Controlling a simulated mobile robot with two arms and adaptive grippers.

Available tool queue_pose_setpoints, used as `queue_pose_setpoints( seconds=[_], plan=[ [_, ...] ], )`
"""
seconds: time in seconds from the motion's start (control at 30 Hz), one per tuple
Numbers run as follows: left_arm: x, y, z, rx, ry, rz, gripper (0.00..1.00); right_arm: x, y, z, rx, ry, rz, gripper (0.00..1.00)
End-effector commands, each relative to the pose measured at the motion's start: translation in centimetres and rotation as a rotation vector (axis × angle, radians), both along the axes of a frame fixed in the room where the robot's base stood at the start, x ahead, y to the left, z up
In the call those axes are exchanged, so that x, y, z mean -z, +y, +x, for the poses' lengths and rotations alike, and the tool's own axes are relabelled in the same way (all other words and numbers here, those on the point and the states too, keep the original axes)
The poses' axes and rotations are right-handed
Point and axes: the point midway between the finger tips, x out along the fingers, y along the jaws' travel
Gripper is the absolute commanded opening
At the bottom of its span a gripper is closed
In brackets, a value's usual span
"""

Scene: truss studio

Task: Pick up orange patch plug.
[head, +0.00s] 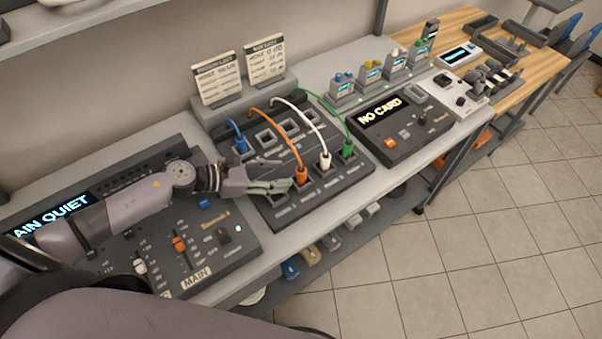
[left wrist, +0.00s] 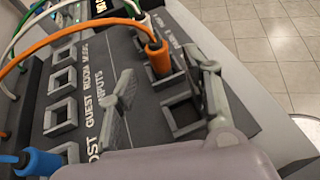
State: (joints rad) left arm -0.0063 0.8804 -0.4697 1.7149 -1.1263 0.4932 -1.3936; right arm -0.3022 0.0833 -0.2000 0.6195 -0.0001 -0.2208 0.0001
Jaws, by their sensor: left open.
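The orange patch plug (head: 301,174) stands upright in a socket in the front row of the dark patch panel (head: 261,203), with its orange cable arching back to the rear row. In the left wrist view the orange plug (left wrist: 158,58) sits just beyond my fingertips. My left gripper (head: 284,186) is open beside the plug, low over the panel. In the left wrist view its two fingers (left wrist: 165,78) are spread, with an empty square socket (left wrist: 183,117) below them. I see no contact with the plug. My right gripper is not in view.
A white plug (head: 324,160), a green plug (head: 348,149) and a blue plug (head: 241,145) stand in the same panel. Their cables arch over it. A mixer with sliders (head: 180,243) lies under my left arm. A NO CARD console (head: 401,127) stands to the right.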

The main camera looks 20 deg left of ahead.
Motion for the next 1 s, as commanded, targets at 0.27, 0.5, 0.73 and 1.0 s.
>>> queue_pose_setpoints(
  seconds=[0.27,0.5,0.73,1.0],
  plan=[
    [0.7,-1.7,1.4,-0.002,0.001,-0.001,0.45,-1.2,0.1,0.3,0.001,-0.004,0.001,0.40],
    [1.4,-4.4,3.5,-0.003,0.001,-0.004,0.45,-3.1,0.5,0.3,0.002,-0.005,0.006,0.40],
    [2.3,-5.4,4.3,-0.001,0.000,0.000,0.45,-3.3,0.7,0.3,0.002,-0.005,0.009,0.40],
    [2.3,-5.3,4.2,-0.001,0.000,0.000,0.38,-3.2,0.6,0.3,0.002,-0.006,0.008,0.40]
  ],
)
